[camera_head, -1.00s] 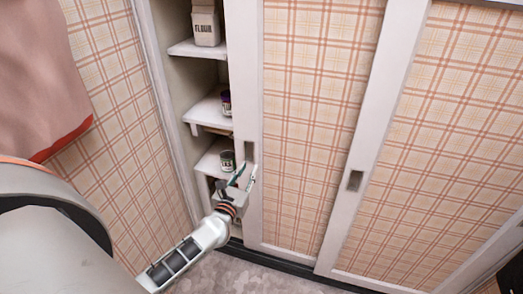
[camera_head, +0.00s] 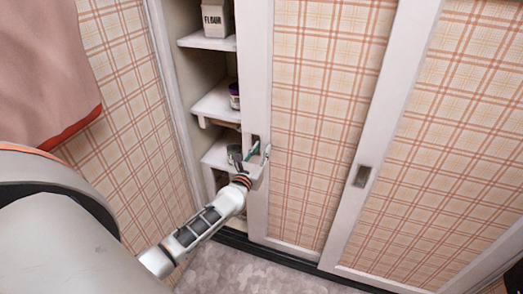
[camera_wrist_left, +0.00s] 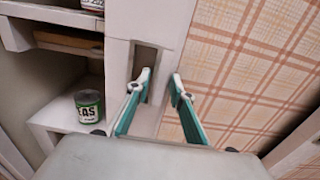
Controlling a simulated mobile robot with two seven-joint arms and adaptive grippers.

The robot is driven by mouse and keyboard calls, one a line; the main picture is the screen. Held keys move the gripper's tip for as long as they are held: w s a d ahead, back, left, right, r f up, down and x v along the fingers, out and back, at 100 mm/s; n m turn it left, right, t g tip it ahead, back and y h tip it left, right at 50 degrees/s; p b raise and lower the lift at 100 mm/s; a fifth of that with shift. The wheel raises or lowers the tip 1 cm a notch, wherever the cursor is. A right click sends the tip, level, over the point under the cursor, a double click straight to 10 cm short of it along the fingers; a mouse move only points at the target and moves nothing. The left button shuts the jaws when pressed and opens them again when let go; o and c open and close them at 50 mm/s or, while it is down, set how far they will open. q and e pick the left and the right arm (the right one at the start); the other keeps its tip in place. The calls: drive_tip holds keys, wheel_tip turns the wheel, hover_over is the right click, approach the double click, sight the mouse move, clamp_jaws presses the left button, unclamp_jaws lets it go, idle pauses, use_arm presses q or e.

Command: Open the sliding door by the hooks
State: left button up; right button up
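The sliding door (camera_head: 325,120) has plaid panels and a white frame. It stands partly open, with a shelf gap at its left. A recessed hook or handle slot (camera_head: 256,141) is in its left white stile; the slot (camera_wrist_left: 147,62) also shows in the left wrist view. My left gripper (camera_head: 260,152) is at this slot, with its fingers apart and nothing between them that I can see. In the left wrist view the left fingertip of the gripper (camera_wrist_left: 160,84) overlaps the slot and the right one is beside the stile's right edge. Contact cannot be told. My right gripper is out of view.
Behind the gap are white shelves (camera_head: 213,103) with a flour bag (camera_head: 216,19), a purple-lidded jar (camera_head: 234,96) and a green can (camera_wrist_left: 89,106). A second plaid door (camera_head: 430,150) with a recessed handle (camera_head: 361,176) stands at right. A pink cloth (camera_head: 50,70) hangs at left.

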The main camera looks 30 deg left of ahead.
sight(331, 160)
use_arm(q)
clamp_jaws()
drive_tip(key=w+d+b, duration=0.1)
drive_tip(key=d, duration=0.6)
drive_tip(key=w+d+b, duration=0.1)
drive_tip(key=w+d, duration=0.1)
drive_tip(key=d, duration=0.6)
drive_tip(key=w+d+b, duration=0.1)
drive_tip(key=w+d, duration=0.1)
drive_tip(key=d, duration=0.6)
drive_tip(key=shift+w+f, duration=0.15)
drive_tip(key=shift+w, duration=0.1)
drive_tip(key=shift+w+d, duration=0.1)
drive_tip(key=shift+d, duration=0.45)
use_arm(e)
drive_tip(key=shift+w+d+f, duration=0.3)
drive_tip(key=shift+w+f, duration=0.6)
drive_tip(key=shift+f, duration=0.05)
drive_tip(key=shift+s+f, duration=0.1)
use_arm(q)
unclamp_jaws()
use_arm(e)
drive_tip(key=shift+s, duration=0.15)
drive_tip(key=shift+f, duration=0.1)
